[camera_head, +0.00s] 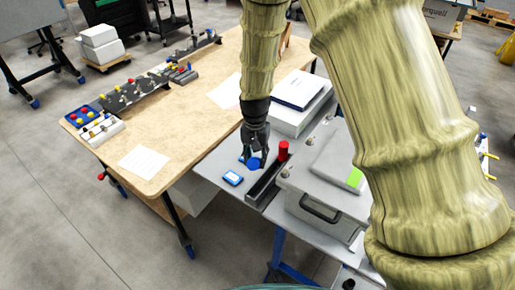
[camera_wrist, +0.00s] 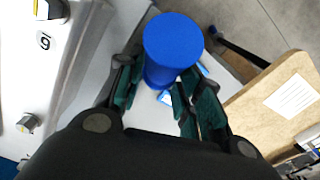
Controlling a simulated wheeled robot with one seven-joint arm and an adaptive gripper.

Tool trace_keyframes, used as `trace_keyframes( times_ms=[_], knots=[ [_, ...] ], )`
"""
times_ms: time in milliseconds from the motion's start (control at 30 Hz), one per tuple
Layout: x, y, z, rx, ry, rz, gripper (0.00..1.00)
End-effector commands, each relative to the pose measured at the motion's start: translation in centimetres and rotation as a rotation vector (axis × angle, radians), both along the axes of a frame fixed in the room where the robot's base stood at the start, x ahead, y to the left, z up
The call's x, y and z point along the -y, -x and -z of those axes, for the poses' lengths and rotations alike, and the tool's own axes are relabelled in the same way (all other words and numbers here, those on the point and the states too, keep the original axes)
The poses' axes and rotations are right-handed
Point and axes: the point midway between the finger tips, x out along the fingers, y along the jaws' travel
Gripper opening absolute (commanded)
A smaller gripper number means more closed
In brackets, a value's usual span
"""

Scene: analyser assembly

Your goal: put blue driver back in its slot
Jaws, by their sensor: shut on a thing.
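The blue driver (camera_head: 253,162) shows as a blue handle at the fingertips of my gripper (camera_head: 255,153), over the grey table. In the wrist view its round blue head (camera_wrist: 172,40) points toward the camera, and my gripper (camera_wrist: 157,88) is shut on the narrower part below. A dark holder (camera_head: 266,184) lies just right of and below the gripper in the head view. A red driver (camera_head: 283,150) stands upright at its far end. The holder's slots are too small to make out. The blue driver's lower end is hidden.
A small blue-and-white box (camera_head: 232,178) lies left of the holder. A grey case (camera_head: 323,205) stands close on the right, and a white box with a book (camera_head: 300,100) is behind. A wooden table (camera_head: 165,150) with parts and paper is at the left.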

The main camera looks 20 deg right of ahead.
Motion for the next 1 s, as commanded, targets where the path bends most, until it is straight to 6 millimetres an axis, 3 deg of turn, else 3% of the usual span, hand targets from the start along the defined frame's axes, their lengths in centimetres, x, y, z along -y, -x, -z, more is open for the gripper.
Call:
trace_keyframes(
  times_ms=[267,1000],
  knots=[
    [0.3,-0.1,0.2,0.001,-0.004,0.018,0.00],
    [0.3,-0.1,5.5,0.001,-0.004,0.016,0.00]
  ],
)
